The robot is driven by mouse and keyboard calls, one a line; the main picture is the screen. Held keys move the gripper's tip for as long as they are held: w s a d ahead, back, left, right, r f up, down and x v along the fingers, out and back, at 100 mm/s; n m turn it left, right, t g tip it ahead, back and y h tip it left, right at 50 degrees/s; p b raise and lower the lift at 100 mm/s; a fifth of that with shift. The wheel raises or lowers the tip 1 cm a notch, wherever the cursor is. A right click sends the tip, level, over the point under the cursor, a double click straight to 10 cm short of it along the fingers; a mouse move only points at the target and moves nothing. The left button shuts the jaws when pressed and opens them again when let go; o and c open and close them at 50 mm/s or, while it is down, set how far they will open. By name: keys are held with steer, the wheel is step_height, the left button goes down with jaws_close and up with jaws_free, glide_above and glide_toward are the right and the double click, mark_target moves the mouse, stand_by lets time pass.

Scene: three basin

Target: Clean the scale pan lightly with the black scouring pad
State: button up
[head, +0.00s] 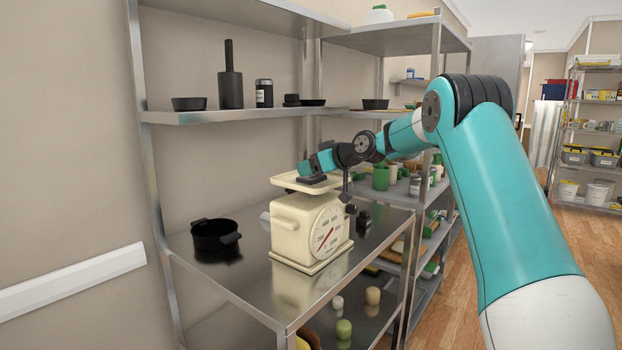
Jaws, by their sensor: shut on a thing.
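A cream kitchen scale (300,235) with a round dial stands on the metal shelf. Its flat scale pan (288,181) is on top. My gripper (316,176) is over the pan, shut on the black scouring pad (311,180). The pad shows as a dark flat piece at the pan's surface; whether it presses on the pan is too small to tell. The pad and my gripper cover part of the pan's right side.
A black pot (214,236) stands left of the scale. Green cups (381,177) are on the shelf behind my arm. The upper shelf (215,116) holds black bowls and a dark bottle-shaped object (230,88). The shelf's front right is bare.

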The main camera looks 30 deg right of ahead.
steer(key=shift+d, duration=0.1)
steer(key=d+p, duration=0.1)
steer(key=w+d+p, duration=0.1)
steer(key=shift+d+r, duration=0.1)
steer(key=shift+d, duration=0.3)
steer(key=shift+w+d+p, duration=0.25)
steer(key=shift+d+p, duration=0.25)
steer(key=shift+d, duration=0.15)
steer(key=shift+d, duration=0.1)
steer(key=shift+w+d+p, duration=0.2)
steer(key=shift+d+p, duration=0.25)
